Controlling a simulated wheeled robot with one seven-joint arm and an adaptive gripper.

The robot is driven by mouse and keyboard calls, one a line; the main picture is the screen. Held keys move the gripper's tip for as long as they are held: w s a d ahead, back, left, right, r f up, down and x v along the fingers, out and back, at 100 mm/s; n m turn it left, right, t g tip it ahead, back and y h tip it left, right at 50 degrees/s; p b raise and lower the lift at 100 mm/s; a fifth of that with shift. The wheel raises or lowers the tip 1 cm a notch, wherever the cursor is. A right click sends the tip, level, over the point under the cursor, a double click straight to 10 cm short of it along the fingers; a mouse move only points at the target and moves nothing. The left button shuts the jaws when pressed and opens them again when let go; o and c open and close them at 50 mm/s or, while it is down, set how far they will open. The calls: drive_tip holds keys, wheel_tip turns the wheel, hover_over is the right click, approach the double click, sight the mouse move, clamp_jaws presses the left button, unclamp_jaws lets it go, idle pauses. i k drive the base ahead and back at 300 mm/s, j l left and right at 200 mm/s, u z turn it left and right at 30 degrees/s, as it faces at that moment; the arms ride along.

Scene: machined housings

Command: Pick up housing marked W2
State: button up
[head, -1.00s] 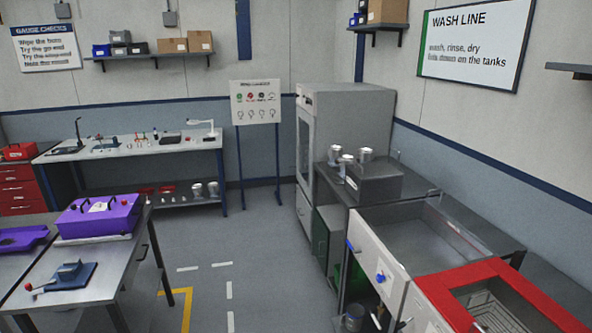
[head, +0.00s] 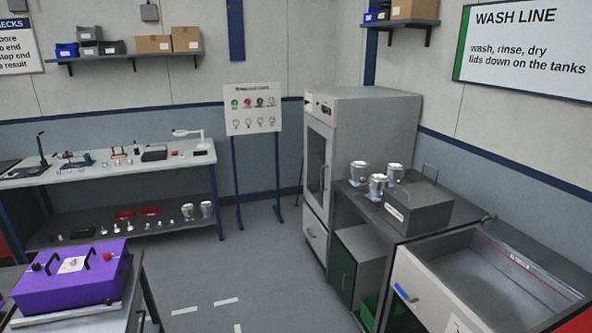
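Three shiny metal housings stand close together on the dark bench beside the wash line: a back left one (head: 358,173), a front one (head: 377,187) and a back right one (head: 394,173). More metal housings (head: 206,210) stand at the right end of the lower shelf under the long bench on the left. No W2 mark can be read on any of them from here. My gripper is not in view.
A grey lidded box (head: 418,207) sits right of the three housings. An open wash tank (head: 500,275) lies in front, and a tall cabinet (head: 350,150) behind. A purple case (head: 70,280) is on the near left table. The floor (head: 240,270) between is clear.

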sight(359, 170)
drive_tip(key=i+j, duration=0.2)
drive_tip(key=i, duration=0.3)
drive_tip(key=i+j, duration=0.25)
drive_tip(key=i, duration=0.25)
drive_tip(key=i+j+z, duration=0.1)
drive_tip(key=i, duration=0.4)
drive_tip(key=i+j, duration=0.35)
drive_tip(key=i, duration=0.15)
drive_tip(key=i+z, duration=0.1)
drive_tip(key=i, duration=0.8)
drive_tip(key=i+j, duration=0.1)
drive_tip(key=i, duration=0.8)
drive_tip(key=i+l, duration=0.35)
drive_tip(key=z, duration=0.05)
